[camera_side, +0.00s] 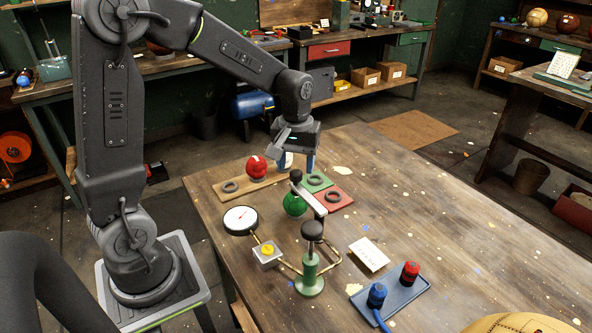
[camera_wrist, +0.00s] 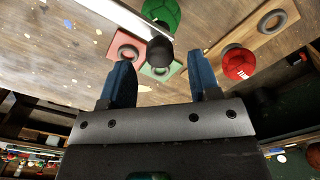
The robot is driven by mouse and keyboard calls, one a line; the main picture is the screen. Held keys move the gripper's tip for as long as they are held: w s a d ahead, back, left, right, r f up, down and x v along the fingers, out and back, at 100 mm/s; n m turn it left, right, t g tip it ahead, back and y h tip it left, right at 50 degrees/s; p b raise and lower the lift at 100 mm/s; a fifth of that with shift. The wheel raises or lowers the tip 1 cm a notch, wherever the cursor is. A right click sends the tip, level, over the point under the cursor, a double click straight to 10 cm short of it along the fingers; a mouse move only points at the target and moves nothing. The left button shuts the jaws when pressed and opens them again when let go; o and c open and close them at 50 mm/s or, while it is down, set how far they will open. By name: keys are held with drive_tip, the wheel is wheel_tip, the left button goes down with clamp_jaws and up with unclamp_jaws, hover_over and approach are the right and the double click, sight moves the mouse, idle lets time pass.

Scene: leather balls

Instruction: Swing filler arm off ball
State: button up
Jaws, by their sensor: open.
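My gripper (camera_side: 297,162) is open and empty, pointing down behind the ball and knob. Its blue fingers (camera_wrist: 160,74) appear apart from the knob.
A red ball (camera_side: 257,167) sits on a wooden board with a dark ring. A round gauge (camera_side: 240,219), a card (camera_side: 369,254) and a blue tray (camera_side: 392,298) with pump bottles stand nearby.

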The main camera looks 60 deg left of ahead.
drive_tip(key=shift+f, duration=1.25)
drive_tip(key=shift+c, duration=0.3)
clamp_jaws()
